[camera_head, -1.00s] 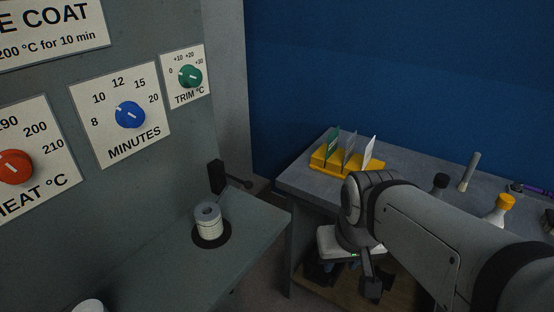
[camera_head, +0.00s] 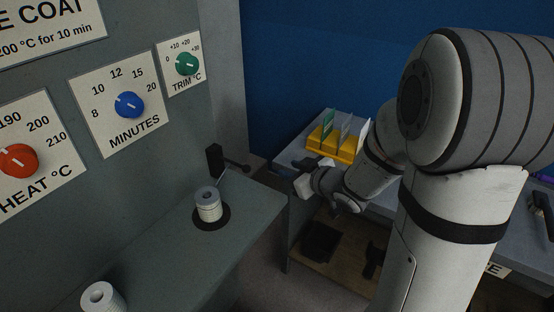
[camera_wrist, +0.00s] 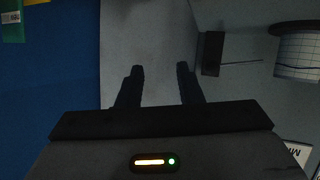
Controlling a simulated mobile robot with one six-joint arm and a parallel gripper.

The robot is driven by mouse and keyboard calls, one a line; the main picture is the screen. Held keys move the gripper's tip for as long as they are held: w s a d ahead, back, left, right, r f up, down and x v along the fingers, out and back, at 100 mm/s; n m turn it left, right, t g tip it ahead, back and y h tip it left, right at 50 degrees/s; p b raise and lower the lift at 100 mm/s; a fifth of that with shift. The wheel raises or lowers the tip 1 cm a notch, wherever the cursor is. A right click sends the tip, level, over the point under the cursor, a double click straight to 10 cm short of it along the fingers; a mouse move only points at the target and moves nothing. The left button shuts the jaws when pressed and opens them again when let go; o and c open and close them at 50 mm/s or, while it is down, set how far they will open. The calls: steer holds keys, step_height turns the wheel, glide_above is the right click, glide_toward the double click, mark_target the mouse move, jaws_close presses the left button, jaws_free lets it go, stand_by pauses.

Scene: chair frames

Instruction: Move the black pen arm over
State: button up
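The black pen arm (camera_head: 214,158) is at the back end of the grey ledge against the machine's side, an upright black block with a thin rod towards the white drum (camera_head: 208,207). The drum stands upright on a dark round disc. In the wrist view the pen arm's black block (camera_wrist: 211,53) is right of my fingers, its thin rod pointing right towards the grid-lined drum (camera_wrist: 299,52). I cannot tell whether the rod touches the drum. My gripper (camera_wrist: 160,78) is open and empty, its fingers apart. In the head view it is right of the pen arm, apart from it.
The grey machine panel carries red, blue and green knobs (camera_head: 128,104). Another white roll (camera_head: 103,298) is at the ledge's near end. A yellow holder with upright cards (camera_head: 322,141) stands on the back bench. A gap separates ledge and bench.

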mark_target(249, 171)
steer(key=s+a+y, duration=0.1)
steer(key=a+n+g+y, duration=0.1)
steer(key=a+y, duration=0.1)
steer(key=s+a+n+y, duration=0.1)
steer(key=y, duration=0.1)
steer(key=shift+s+a+r+g, duration=0.1)
steer(key=shift+s+a+g, duration=0.2)
steer(key=shift+s, duration=0.05)
steer(key=b+x, duration=0.1)
steer(key=x, duration=0.7)
steer(key=shift+s+r, duration=0.1)
steer(key=shift+r, duration=0.1)
steer(key=c, duration=0.5)
step_height(249, 171, up, 3)
steer(key=shift+a+f+p, duration=0.1)
steer(key=shift+a+p, duration=0.05)
steer(key=shift+p, duration=0.95)
steer(key=shift+w+a+r+p, duration=0.25)
steer(key=shift+r+p, duration=0.2)
steer(key=shift+r, duration=0.15)
steer(key=shift+w+a+r+p, duration=0.15)
steer(key=shift+w+r+p, duration=0.1)
steer(key=shift+r+p, duration=0.3)
steer(key=shift+r, duration=0.1)
